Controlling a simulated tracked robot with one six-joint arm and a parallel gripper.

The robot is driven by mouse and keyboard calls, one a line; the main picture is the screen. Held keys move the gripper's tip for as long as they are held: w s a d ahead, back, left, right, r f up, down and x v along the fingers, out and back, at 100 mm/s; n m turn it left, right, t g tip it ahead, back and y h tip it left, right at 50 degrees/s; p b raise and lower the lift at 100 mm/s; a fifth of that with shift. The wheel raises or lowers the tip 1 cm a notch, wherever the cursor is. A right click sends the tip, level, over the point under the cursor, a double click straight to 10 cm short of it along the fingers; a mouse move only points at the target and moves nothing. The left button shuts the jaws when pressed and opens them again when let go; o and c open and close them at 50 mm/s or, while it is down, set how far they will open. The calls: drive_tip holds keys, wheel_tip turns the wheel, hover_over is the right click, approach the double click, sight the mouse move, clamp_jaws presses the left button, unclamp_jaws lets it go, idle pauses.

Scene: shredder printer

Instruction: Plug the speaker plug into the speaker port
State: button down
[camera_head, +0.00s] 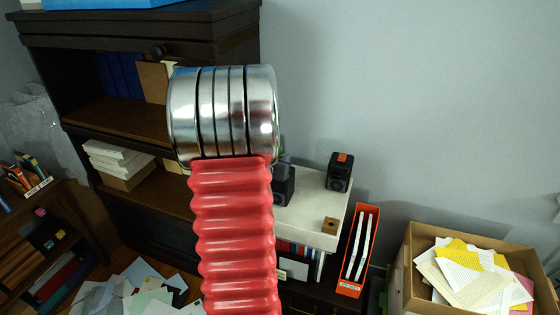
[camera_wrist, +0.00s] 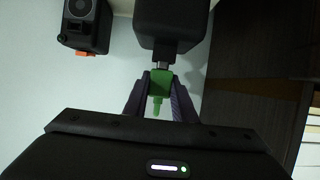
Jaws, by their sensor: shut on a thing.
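In the wrist view my gripper (camera_wrist: 160,90) is shut on a green plug (camera_wrist: 160,82), with a purple-grey finger on each side. A thin green tail hangs from the plug toward my wrist. A short metal part of the plug points at a black block on the near speaker (camera_wrist: 172,20) and appears to meet it; I cannot tell how deep it goes. In the head view that speaker (camera_head: 285,188) is partly hidden behind my arm, and my gripper is mostly hidden there too.
A second black speaker (camera_head: 340,175) with an orange piece stands on the white surface (camera_head: 312,208); it also shows in the wrist view (camera_wrist: 86,24). A small brown block (camera_head: 330,225) is near the front. An orange file holder (camera_head: 357,250) and a paper-filled box (camera_head: 405,265) are right.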

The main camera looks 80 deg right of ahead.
drive_tip(key=shift+f, duration=0.4)
drive_tip(key=c, duration=1.5)
unclamp_jaws()
drive_tip(key=shift+o, duration=0.2)
drive_tip(key=shift+f, duration=0.15)
drive_tip(key=v, duration=1.3)
drive_tip(key=shift+a, duration=0.45)
